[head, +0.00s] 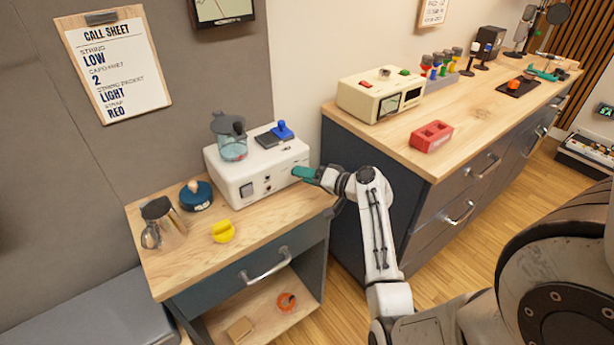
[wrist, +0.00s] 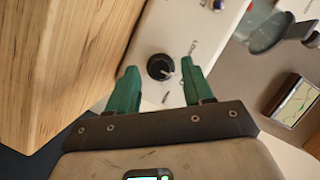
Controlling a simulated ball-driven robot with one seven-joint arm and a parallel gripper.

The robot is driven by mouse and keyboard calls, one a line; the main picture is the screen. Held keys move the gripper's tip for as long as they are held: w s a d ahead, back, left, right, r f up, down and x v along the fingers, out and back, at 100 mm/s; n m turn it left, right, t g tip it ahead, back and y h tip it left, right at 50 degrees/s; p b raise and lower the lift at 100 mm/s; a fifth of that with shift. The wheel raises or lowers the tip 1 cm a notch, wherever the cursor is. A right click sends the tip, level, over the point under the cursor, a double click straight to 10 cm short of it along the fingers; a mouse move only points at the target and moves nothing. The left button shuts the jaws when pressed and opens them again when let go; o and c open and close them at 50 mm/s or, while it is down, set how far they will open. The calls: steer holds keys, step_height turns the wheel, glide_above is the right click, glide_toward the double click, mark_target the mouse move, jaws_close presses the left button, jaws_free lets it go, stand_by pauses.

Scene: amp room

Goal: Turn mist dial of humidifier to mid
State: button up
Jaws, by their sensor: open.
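A white boxy unit (head: 232,178), which I take as the humidifier, stands on the small wooden-topped cabinet. Its front has dark knobs and switches. In the wrist view a black round dial (wrist: 158,67) with a light pointer sits on the unit's white panel (wrist: 208,22). The pointer aims right in that view. Small print beside the dial is too blurred to read. My gripper (head: 298,173) is at the right end of the unit's front. Its green fingers are open, one on each side of the dial in the wrist view; I cannot tell whether they touch it.
A glass jug (head: 157,212), a dark blue round item (head: 196,197) and a yellow piece (head: 222,232) stand on the small cabinet (head: 165,270). A clear jar (head: 232,147) and a blue item (head: 282,130) sit atop the unit. A long counter (head: 400,142) stands to the right.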

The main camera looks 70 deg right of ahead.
steer(key=b+v, duration=0.1)
steer(key=v, duration=0.9)
steer(key=shift+s, duration=0.3)
steer(key=shift+a, duration=0.1)
